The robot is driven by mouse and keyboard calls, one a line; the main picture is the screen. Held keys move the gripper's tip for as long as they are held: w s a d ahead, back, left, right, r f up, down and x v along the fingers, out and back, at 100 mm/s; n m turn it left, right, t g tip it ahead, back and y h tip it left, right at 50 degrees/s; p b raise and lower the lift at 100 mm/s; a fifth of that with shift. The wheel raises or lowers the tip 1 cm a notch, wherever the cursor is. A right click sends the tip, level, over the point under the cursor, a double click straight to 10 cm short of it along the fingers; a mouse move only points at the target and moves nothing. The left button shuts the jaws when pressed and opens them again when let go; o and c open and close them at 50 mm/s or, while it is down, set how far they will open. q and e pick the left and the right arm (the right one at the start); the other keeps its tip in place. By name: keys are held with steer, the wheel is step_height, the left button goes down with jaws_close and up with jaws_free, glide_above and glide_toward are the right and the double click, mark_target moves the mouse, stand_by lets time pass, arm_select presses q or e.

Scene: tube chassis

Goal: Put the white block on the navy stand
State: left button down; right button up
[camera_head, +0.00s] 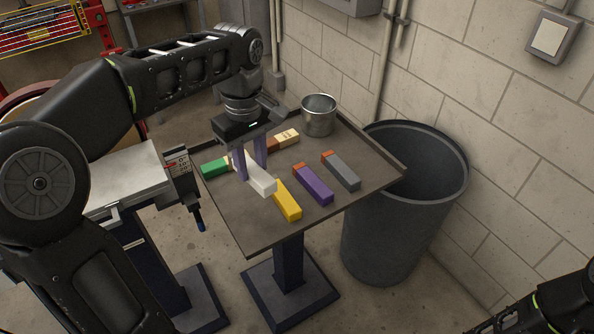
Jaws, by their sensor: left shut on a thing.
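The white block (262,181) is between the two purple-grey fingers of my left gripper (251,168), which is shut on it. The block is over the brown table top (242,220), close beside the yellow block; I cannot tell whether it touches the surface. The table stands on a dark navy pedestal (288,262). To the left is another stand with a pale grey top (128,178) and a dark navy body (158,262), partly hidden by my left arm. My right arm shows only at the lower right corner, with its gripper out of view.
On the table lie a green block (214,168), a yellow block (286,202), a purple block (313,186), a grey block (342,173) and a tan block (286,138). A metal pot (318,116) stands at the back. A dark bin (390,240) stands at right by the wall.

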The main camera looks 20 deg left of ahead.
arm_select(q)
steer(key=s+n, duration=0.1)
steer(key=s+f+n, duration=0.1)
steer(key=shift+a+n, duration=0.3)
steer(key=shift+f, duration=0.1)
glide_above(252, 217)
steer(key=shift+f+b, duration=0.3)
steer(key=shift+f, duration=2.75)
steer(key=shift+f, duration=1.9)
